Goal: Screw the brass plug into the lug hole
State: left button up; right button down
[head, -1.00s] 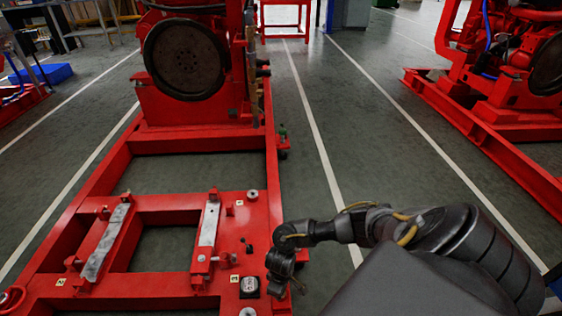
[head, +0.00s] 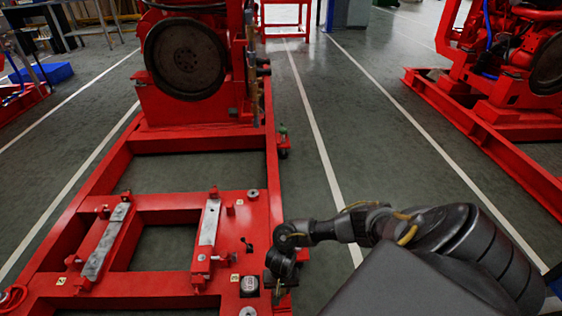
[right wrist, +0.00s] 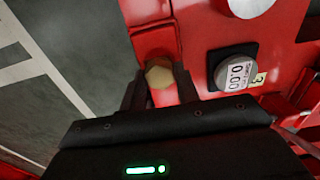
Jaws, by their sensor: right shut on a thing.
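The brass plug (right wrist: 160,73) shows in the right wrist view as a dull yellow, many-sided head between the two dark fingers of my right gripper (right wrist: 161,88). The gripper is shut on it. The plug lies over a red lug (right wrist: 153,42) on the side of the red frame. The lug hole is hidden, so I cannot tell how deep the plug sits. In the head view my right gripper (head: 280,291) is at the right edge of the frame, and the plug cannot be made out there. My left gripper is not in view.
The red base frame (head: 262,210) carries metal strips and an engine (head: 190,60).

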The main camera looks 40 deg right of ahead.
jog(key=c, duration=1.1)
grip_release()
jog(key=shift+w+a+r, duration=0.1)
jog(key=shift+w+a, duration=0.05)
jog(key=shift+a, duration=0.15)
jog(key=shift+c, duration=0.2)
jog(key=shift+d, duration=0.1)
jog(key=shift+d, duration=0.1)
jog(key=shift+n, duration=0.5)
jog(key=n, duration=0.1)
jog(key=n+p, duration=0.1)
jog(key=n, duration=0.1)
jog(key=shift+s, duration=0.25)
jog(key=n, duration=0.6)
jog(key=shift+s+d+p, duration=0.1)
jog(key=shift+s+p, duration=0.05)
jog(key=shift+p, duration=0.2)
jog(key=shift+n, duration=1.1)
